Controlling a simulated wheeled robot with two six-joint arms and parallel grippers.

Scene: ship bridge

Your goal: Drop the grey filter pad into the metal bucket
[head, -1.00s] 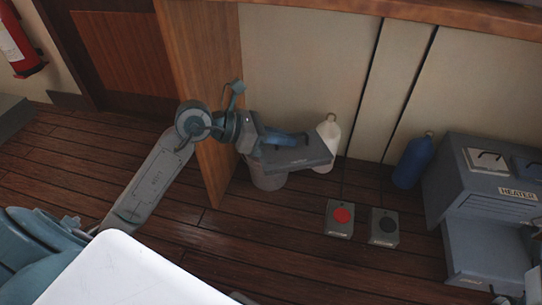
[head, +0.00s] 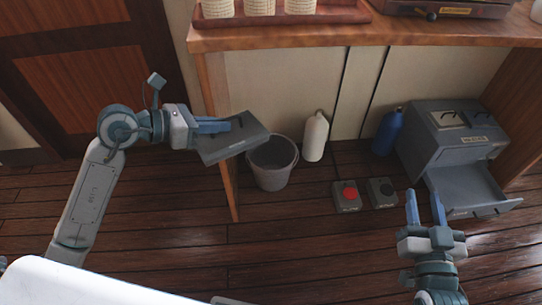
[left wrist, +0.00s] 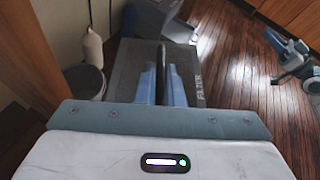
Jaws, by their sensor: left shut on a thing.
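The grey filter pad (head: 226,150) is a flat dark slab with a handle on top. My left gripper (head: 236,125) is shut on that handle and holds the pad in the air. The pad also shows in the left wrist view (left wrist: 127,72), with the word FILTER along its edge. The metal bucket (head: 272,168) stands on the floor, just right of and below the pad in the head view. Its mouth is open upward. In the left wrist view the bucket (left wrist: 88,83) is left of the pad, partly hidden. My right gripper (head: 425,197) is open and empty at the right.
A wooden panel (head: 219,172) stands left of the bucket. A white bottle (head: 315,137) and blue bottle (head: 388,133) stand by the wall. A wooden counter (head: 300,38) runs above.

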